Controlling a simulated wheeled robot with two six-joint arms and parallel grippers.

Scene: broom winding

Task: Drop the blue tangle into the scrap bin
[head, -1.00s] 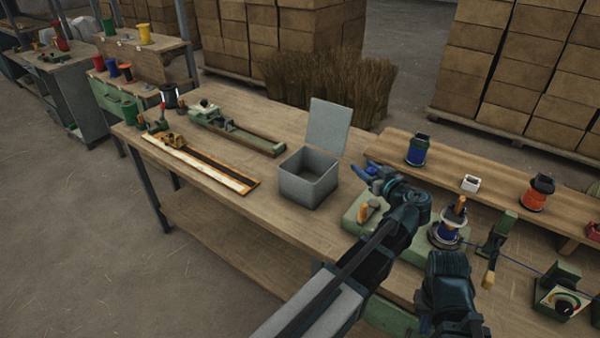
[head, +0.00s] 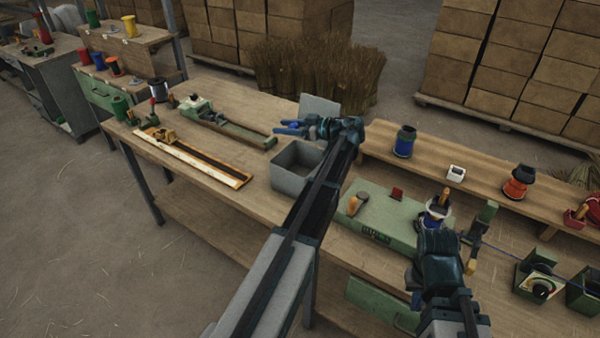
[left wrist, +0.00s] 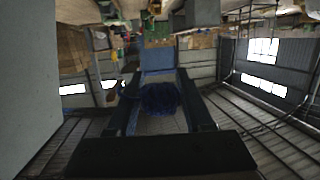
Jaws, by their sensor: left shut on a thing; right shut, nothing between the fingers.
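The blue tangle (head: 288,127) is in my left gripper (head: 292,130), above and just behind the scrap bin. In the left wrist view the dark blue tangle (left wrist: 160,98) is a bundle between the two fingers, which are shut on it. The scrap bin (head: 290,180) is a grey open box on the bench, its lid (head: 320,106) standing up at the back. My left forearm hides the bin's right side and part of its opening.
A green winder base (head: 385,222) with a knobbed lever stands right of the bin. A raised shelf (head: 470,176) behind it holds blue and orange spools. A wooden-edged jig (head: 195,160) and a green fixture (head: 225,125) lie to the left.

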